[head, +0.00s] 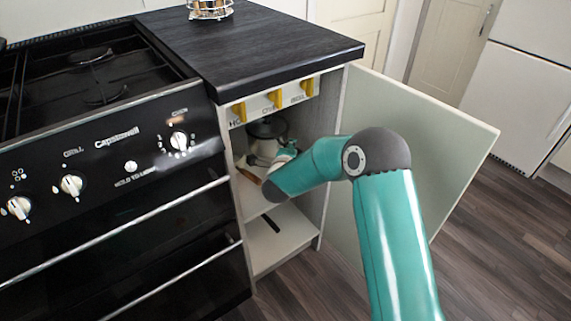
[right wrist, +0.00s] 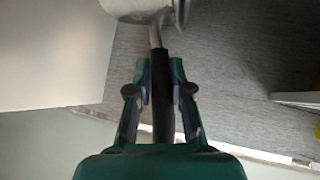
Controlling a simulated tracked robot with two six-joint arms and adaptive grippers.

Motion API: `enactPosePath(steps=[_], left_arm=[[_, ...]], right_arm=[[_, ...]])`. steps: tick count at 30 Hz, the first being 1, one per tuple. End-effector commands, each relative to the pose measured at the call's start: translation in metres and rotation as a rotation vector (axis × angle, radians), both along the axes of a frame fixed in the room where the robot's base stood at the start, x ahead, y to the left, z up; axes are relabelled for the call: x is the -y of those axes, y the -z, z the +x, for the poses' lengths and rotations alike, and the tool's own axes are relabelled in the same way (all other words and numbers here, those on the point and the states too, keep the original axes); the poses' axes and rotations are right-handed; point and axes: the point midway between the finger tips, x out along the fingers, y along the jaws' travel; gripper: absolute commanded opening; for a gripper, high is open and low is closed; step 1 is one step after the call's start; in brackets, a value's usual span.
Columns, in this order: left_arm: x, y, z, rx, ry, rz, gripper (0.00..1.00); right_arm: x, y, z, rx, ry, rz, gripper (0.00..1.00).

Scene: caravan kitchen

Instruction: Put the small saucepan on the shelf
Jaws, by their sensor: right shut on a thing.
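The small saucepan shows in the right wrist view as a pale, blurred body (right wrist: 135,8) with a metal neck and a dark handle (right wrist: 162,125). My right gripper (right wrist: 162,85) is shut on that handle. In the head view my right arm reaches into the open cupboard, and the gripper (head: 286,154) is partly hidden there. A pale pan body (head: 263,148) shows beside it, above the middle shelf (head: 252,200). I cannot tell whether it touches the shelf. My left gripper is not in view.
A dark round pot-like thing (head: 268,127) is at the back of the cupboard. A brown piece (head: 250,176) shows at the shelf's left. The open cupboard door (head: 450,140) stands right of my arm. The black cooker (head: 110,180) is left. The lower compartment (head: 285,245) is mostly clear.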

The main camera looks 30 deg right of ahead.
Motion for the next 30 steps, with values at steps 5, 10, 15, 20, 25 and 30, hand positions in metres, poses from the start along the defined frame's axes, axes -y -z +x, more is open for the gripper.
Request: enactPosePath(steps=[5, 10, 15, 20, 25, 30], left_arm=[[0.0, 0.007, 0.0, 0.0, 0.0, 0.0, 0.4], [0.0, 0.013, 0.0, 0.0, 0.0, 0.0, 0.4], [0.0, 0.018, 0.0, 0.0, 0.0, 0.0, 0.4], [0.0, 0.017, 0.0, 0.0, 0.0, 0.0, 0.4], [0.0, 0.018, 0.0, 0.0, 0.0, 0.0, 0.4], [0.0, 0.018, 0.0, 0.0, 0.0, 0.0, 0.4]], right_arm=[[0.004, 0.017, -0.002, 0.007, 0.007, -0.002, 0.0], [0.005, 0.035, -0.002, 0.006, 0.009, -0.002, 0.0], [0.006, 0.053, -0.002, 0.007, 0.009, -0.001, 0.0], [0.006, 0.053, -0.002, 0.008, 0.01, -0.001, 0.0], [0.005, 0.056, -0.003, 0.0, 0.009, 0.001, 0.37], [0.005, 0.056, -0.003, 0.0, 0.009, 0.0, 0.45]])
